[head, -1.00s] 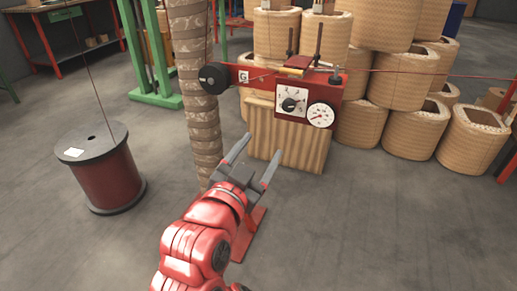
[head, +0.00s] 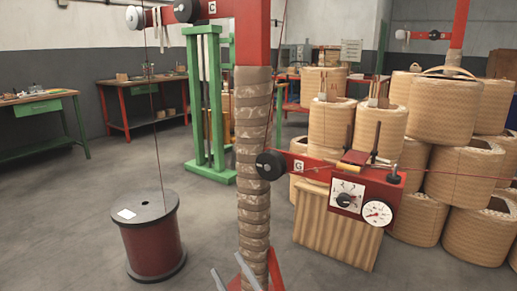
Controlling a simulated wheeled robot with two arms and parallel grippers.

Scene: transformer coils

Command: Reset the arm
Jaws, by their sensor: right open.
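My right gripper (head: 233,276) shows only at the bottom edge, just left of centre. Its two grey fingertips stand apart, so it is open, and I see nothing between them. My left gripper is not in view.
A dark red wire spool (head: 152,245) stands on the floor at left. Woven coils (head: 455,180) are stacked at right. A green stand (head: 208,110) and a red-legged bench (head: 140,95) are behind. The grey floor (head: 60,220) at left is clear.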

